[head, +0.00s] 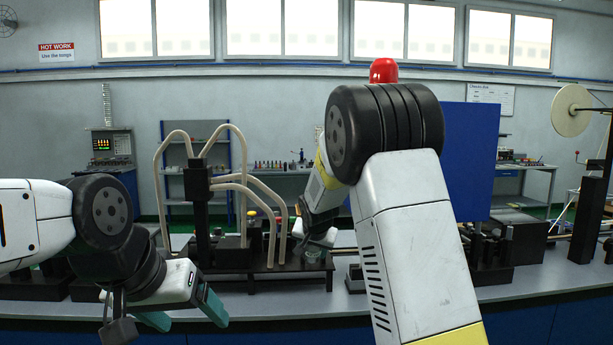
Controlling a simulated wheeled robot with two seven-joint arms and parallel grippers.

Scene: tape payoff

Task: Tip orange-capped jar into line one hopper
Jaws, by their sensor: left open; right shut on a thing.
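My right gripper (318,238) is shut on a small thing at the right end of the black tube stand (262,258). The held thing is mostly hidden by the fingers, and I cannot make out a cap or its colour. No orange-capped jar shows clearly. Small yellow-topped (251,215) and red-topped (279,221) parts stand just left of my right gripper. I cannot tell which part is the line one hopper. My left gripper (186,314), with teal fingers, is open and empty in front of the bench at the lower left.
Beige bent tubes (238,140) rise from a black post on the stand, close to my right gripper. A blue panel (470,150) stands behind my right arm. More black fixtures (492,262) and a pale reel (572,110) are at the right. The bench's front strip (275,304) is bare.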

